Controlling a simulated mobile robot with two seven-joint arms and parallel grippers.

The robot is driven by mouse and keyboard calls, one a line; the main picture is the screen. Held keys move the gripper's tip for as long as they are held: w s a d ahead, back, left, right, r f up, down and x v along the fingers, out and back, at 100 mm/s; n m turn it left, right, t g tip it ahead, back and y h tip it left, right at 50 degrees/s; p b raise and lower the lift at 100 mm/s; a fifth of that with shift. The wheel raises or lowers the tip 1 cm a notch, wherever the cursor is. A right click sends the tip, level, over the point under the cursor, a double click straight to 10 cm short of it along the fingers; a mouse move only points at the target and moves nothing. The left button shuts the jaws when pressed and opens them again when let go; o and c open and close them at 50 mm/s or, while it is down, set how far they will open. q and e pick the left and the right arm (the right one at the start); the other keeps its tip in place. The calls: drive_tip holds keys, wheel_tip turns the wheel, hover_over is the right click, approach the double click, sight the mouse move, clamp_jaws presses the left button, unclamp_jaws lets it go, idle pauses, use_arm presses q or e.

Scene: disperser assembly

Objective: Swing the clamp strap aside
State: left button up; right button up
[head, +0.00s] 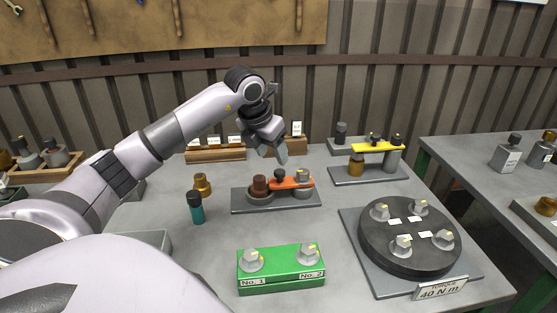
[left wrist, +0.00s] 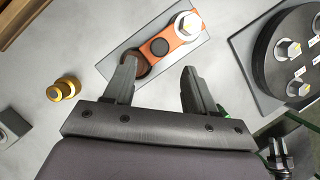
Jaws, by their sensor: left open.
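An orange clamp strap (head: 291,184) lies across a fixture on a grey base plate (head: 240,206), and it also shows in the left wrist view (left wrist: 183,41). It spans from a brown cylinder (head: 260,187) at the left to a grey post with a hex bolt (head: 302,173) at the right. A dark knob (head: 280,174) stands on the strap. My left gripper (head: 274,154) is open and empty above and behind this fixture. In the left wrist view its fingers (left wrist: 159,72) point toward the strap; one finger partly hides the brown cylinder.
A second fixture with a yellow strap (head: 375,147) stands behind right. A green block (head: 282,266) with two bolts and a round dark flange (head: 380,245) are nearer. A brass part (head: 202,184) and a teal-bodied part (head: 196,208) stand left of the orange strap's fixture.

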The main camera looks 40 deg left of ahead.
sight(280, 171)
use_arm(q)
drive_tip(key=shift+p+x, duration=0.4)
drive_tip(key=shift+x, duration=3.15)
drive_tip(key=shift+a, duration=0.1)
drive_tip(key=shift+w+r, duration=0.1)
clamp_jaws()
